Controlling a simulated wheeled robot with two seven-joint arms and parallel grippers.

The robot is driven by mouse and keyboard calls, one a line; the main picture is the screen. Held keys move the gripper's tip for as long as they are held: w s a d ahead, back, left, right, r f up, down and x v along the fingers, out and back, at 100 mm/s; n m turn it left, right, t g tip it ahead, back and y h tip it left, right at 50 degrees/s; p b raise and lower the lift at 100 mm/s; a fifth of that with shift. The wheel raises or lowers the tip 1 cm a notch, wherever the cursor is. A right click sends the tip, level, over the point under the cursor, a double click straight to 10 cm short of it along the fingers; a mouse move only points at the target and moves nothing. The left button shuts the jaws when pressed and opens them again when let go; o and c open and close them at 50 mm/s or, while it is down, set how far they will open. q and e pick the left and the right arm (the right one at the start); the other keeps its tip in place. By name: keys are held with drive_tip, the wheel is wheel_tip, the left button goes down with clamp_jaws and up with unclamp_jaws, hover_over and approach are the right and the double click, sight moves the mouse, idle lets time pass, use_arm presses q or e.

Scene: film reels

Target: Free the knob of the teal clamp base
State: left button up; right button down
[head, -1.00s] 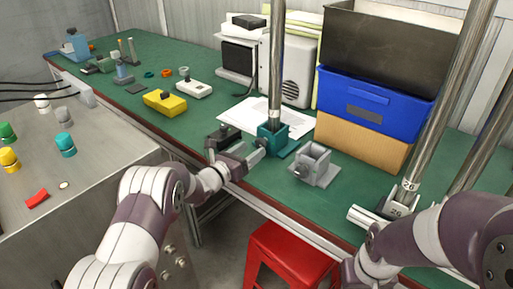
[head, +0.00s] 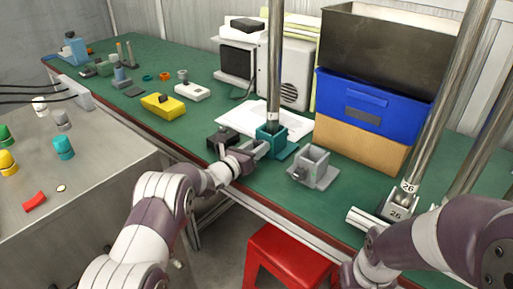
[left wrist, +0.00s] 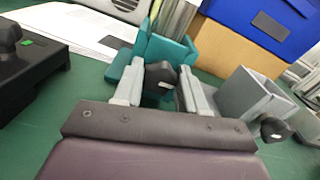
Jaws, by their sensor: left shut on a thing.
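The teal clamp base (head: 282,153) stands on the green bench, with a metal pole (head: 275,70) upright in it. It also shows in the left wrist view (left wrist: 168,48). Its black knob (left wrist: 160,76) faces my left gripper. My left gripper (head: 260,151) is shut on the knob, with one pale finger on each side of it in the left wrist view (left wrist: 158,88). My right gripper (head: 372,217) is at the lower right, by the pole marked 26; its fingers are not clear enough to tell their state.
A grey clamp base (head: 313,168) with its own black knob (left wrist: 274,129) stands close to the right. A black device (head: 222,138) stands close to the left. Behind are a blue bin (head: 335,90) and papers (head: 245,118). A red stool (head: 290,258) stands below the bench edge.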

use_arm(q)
drive_tip(key=shift+f+n+b, duration=0.15)
drive_tip(key=shift+n+b, duration=1.05)
drive_tip(key=shift+n, duration=0.4)
drive_tip(key=shift+a+n+b, duration=0.1)
drive_tip(key=shift+n+b, duration=0.5)
drive_tip(key=shift+n, duration=1.2)
drive_tip(key=o, duration=1.1)
drive_tip(key=shift+c, duration=0.2)
